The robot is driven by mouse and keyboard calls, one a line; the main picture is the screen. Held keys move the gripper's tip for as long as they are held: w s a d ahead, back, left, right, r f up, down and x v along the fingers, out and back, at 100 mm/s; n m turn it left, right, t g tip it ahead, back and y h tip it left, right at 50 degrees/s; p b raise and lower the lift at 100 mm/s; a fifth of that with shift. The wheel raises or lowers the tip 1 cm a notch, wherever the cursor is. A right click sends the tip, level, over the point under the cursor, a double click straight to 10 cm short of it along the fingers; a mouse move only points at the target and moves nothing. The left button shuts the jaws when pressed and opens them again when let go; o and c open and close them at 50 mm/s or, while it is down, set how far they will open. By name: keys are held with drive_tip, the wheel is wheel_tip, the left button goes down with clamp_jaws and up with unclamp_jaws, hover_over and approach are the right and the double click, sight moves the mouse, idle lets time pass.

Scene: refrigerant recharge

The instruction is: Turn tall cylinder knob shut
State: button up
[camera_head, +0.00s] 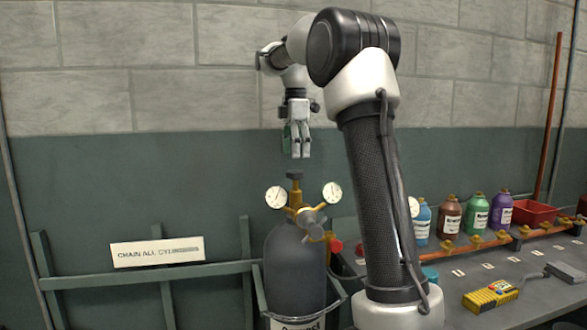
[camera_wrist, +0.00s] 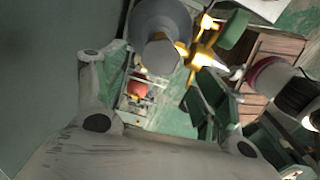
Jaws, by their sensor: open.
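The tall cylinder (camera_head: 294,265) is dark grey and stands upright in a rack by the wall in the head view. Its dark knob (camera_head: 295,175) sits on top of a brass valve (camera_head: 296,196) with two round white gauges. My gripper (camera_head: 301,154) points down above the knob, with a small gap between them. In the wrist view my gripper (camera_wrist: 163,105) has its two fingers spread wide with nothing held.
A "CHAIN ALL CYLINDERS" sign (camera_head: 158,251) is on the green rack at left. At right a grey bench (camera_head: 452,272) carries several coloured bottles, a red bin (camera_head: 533,211) and a yellow device (camera_head: 489,296). The wall stands close behind the cylinder.

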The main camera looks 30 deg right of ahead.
sight(296, 172)
wheel_tip(296, 172, down, 6)
drive_tip(key=shift+r, duration=0.15)
drive_tip(key=c, duration=1)
